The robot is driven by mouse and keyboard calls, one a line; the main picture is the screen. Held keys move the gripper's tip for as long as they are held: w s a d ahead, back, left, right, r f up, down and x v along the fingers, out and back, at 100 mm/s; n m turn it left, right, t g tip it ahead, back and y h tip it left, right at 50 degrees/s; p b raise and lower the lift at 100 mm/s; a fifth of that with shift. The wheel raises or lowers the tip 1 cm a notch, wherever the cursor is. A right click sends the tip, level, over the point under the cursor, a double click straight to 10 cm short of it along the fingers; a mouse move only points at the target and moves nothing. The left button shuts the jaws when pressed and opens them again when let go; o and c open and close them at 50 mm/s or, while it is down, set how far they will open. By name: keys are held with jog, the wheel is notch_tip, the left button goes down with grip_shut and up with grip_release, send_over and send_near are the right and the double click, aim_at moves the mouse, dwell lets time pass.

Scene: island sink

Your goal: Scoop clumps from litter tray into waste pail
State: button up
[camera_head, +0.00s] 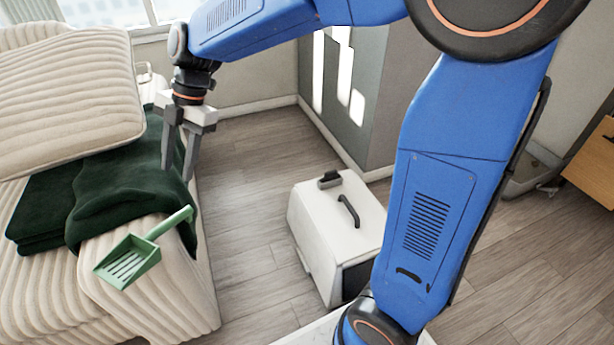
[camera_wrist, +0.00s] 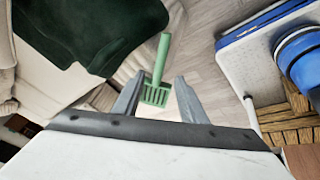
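A green slotted scoop (camera_head: 128,262) lies on the cream ribbed sofa, its handle pointing up and right over the dark green blanket's edge. It also shows in the wrist view (camera_wrist: 156,92), appearing between my fingers. My gripper (camera_head: 179,175) is open and empty, fingers pointing down, above the blanket and beyond the scoop, apart from it. Its fingers also show in the wrist view (camera_wrist: 154,84). A white box with a dark handle (camera_head: 325,225) stands on the floor; it may be the covered litter tray, but I see no litter or clumps. I cannot identify a waste pail.
The dark green blanket (camera_head: 125,190) drapes over the sofa (camera_head: 170,300), with a large cushion (camera_head: 70,95) behind. Wood floor (camera_head: 245,185) is clear between sofa and white box. A grey wall block (camera_head: 345,100) stands behind the box. A greyish container (camera_head: 530,170) is partly hidden at right.

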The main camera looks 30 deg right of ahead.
jog(key=s+d+m+t+h, duration=0.1)
jog(key=s+d+m, duration=0.4)
jog(key=d, duration=0.3)
jog(key=s+d+m+t+h, duration=0.1)
jog(key=s+d+m+t, duration=0.1)
jog(key=s+d+m, duration=0.2)
jog(key=s+d+m+t+h, duration=0.1)
jog(key=s+d+m, duration=0.4)
jog(key=d+m, duration=0.4)
jog(key=d, duration=0.2)
jog(key=shift+s+d+r+m+t, duration=0.3)
jog(key=shift+s+d+r, duration=0.05)
jog(key=shift+d, duration=0.05)
jog(key=s+d+f+m, duration=0.1)
jog(key=s+d+m, duration=0.1)
jog(key=s+d+m+t+h, duration=0.1)
jog(key=s+d+m, duration=0.1)
jog(key=m, duration=0.1)
jog(key=s+d+f+m, duration=0.1)
jog(key=s+d+m, duration=0.1)
jog(key=shift+s+f+h, duration=0.1)
jog(key=shift+f+h, duration=0.25)
jog(key=shift+h, duration=0.05)
jog(key=shift+c, duration=0.7)
jog(key=shift+s+d+f+m, duration=0.1)
jog(key=shift+s+m, duration=0.05)
jog(key=shift+m, duration=0.25)
grip_shut()
jog(key=shift+s, duration=0.1)
